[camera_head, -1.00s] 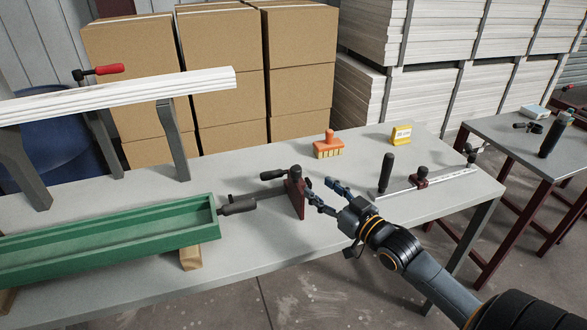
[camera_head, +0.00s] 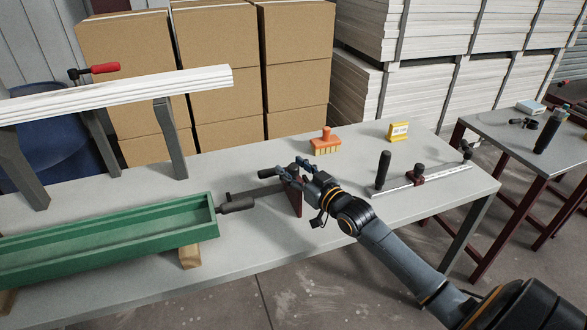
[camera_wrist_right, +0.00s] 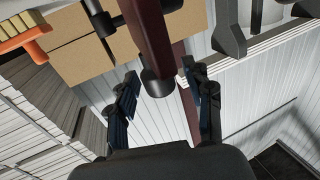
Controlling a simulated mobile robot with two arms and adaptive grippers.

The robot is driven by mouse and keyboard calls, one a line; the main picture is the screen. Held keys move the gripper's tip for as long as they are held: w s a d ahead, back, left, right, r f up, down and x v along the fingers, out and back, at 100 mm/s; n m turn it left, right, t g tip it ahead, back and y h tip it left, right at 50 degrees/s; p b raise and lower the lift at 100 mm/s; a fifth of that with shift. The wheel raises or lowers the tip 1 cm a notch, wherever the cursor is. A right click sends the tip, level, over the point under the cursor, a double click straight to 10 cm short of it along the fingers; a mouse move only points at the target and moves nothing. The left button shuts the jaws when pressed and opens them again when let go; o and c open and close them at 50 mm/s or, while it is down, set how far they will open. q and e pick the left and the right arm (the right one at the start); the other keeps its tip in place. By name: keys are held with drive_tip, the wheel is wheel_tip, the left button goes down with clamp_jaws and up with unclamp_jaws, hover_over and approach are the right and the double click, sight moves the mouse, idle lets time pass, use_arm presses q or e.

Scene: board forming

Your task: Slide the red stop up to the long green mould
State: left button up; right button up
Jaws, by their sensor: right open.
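The red stop (camera_head: 295,205) is a dark red upright plate with black knobs, standing on the table right of the long green mould (camera_head: 130,230). A gap lies between them. In the right wrist view the stop (camera_wrist_right: 148,35) and a black knob (camera_wrist_right: 157,85) show between the two open fingers (camera_wrist_right: 160,95), with space on both sides. My left gripper is out of view.
An orange brush (camera_head: 325,142) and a yellow block (camera_head: 398,132) stand farther back on the grey table (camera_head: 240,255). A metal rule with dark fittings (camera_head: 420,180) lies to the right. A white beam (camera_head: 120,92) rests on grey supports at the back left.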

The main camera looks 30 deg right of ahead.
clamp_jaws()
drive_tip(key=shift+a, duration=0.1)
drive_tip(key=shift+w+a+r+p, duration=0.1)
drive_tip(key=shift+a+r+p, duration=0.05)
drive_tip(key=shift+a+p, duration=0.25)
drive_tip(key=w+a+p, duration=0.2)
drive_tip(key=a+p, duration=0.1)
drive_tip(key=a, duration=0.6)
drive_tip(key=shift+w+a, duration=0.2)
drive_tip(key=shift+a, duration=0.2)
unclamp_jaws()
